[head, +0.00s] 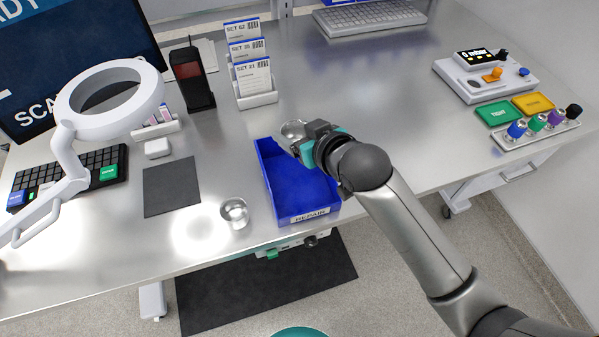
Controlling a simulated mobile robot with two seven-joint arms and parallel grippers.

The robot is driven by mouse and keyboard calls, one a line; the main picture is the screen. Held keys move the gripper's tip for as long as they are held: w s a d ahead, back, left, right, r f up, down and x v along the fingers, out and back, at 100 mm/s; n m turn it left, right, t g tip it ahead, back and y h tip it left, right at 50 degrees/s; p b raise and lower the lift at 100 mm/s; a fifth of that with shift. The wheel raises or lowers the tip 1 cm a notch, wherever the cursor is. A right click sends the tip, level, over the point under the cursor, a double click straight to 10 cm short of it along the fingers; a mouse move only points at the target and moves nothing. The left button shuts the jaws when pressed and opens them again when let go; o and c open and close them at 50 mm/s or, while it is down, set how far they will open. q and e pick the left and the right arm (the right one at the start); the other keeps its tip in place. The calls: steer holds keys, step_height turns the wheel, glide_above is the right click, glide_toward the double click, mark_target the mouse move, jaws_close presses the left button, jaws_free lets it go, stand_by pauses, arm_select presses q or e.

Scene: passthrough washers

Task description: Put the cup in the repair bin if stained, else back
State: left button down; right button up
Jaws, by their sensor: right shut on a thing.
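My right gripper (302,143) is shut on a small silver metal cup (292,129) at the back end of the blue repair bin (328,209). The gripper hides part of the cup, and it is too small to tell whether it is stained. I cannot tell the cup's exact height relative to the bin's rim. The bin carries a "REPAIR" label on its front, and its visible floor is empty. A second metal cup (235,212) stands on the table left of the bin. My left gripper is not in view.
A white ring magnifier (110,125) on an arm stands at the left over the keyboard (85,172). A dark mat (171,188) lies left of the bin. A card rack (258,99) and black scanner (193,85) stand behind. The table's centre right is clear.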

step_height(320, 180, down, 10)
steer(key=shift+f+b, duration=0.1)
steer(key=shift+b, duration=0.7)
steer(key=shift+f+b, duration=0.4)
steer(key=shift+f, duration=1.45)
steer(key=shift+f, duration=0.1)
steer(key=shift+f, duration=0.15)
steer(key=o, duration=1.3)
steer(key=shift+d+r, duration=0.1)
steer(key=shift+r, duration=0.2)
steer(key=p+v, duration=0.2)
steer(key=v, duration=0.9)
steer(key=shift+s+d+r, duration=0.15)
steer(key=shift+s+d, duration=0.1)
steer(key=shift+s, duration=0.05)
